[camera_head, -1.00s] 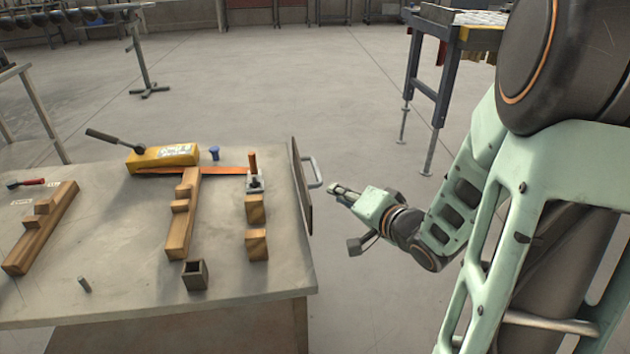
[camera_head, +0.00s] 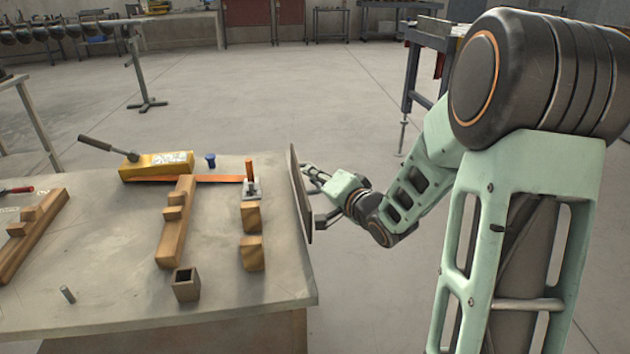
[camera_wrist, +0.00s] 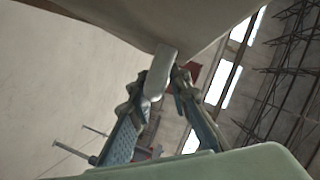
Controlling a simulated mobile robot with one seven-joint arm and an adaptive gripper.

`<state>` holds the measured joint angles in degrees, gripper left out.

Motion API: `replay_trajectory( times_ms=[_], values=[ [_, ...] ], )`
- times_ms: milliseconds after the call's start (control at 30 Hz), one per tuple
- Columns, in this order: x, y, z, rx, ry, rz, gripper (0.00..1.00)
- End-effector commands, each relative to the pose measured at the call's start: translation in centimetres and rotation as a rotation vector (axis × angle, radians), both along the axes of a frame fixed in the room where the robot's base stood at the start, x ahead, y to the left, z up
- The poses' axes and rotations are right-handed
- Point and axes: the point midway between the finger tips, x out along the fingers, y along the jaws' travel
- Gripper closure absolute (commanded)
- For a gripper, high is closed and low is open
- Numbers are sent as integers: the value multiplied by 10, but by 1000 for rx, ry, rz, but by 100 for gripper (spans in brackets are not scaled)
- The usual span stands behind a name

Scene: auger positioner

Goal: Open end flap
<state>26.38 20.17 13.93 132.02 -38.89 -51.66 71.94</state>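The end flap (camera_head: 300,194) is a dark upright panel along the table's right end, seen nearly edge-on. Its pale metal handle (camera_wrist: 161,70) lies between the fingertips of my gripper (camera_wrist: 160,88) in the wrist view. The left finger seems to touch the handle; whether the right finger presses on it is unclear. In the head view my gripper (camera_head: 313,174) is at the outer side of the flap, where it largely hides the handle. The flap's pale underside or face (camera_wrist: 150,20) fills the top of the wrist view.
A metal stand (camera_head: 425,60) is behind my arm. The floor right of the table is open.

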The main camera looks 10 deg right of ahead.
Motion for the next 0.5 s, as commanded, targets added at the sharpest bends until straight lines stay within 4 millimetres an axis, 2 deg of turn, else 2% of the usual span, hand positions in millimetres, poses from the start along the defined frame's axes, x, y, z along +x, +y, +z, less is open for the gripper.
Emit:
replay_trajectory(
  times_ms=[267, 433, 500],
  values=[
    [2, 1, 0, 0, 0, 0, 83],
    [2, 0, 0, 0, 0, 0, 99],
    [2, 0, 0, 0, 0, 0, 100]
  ],
)
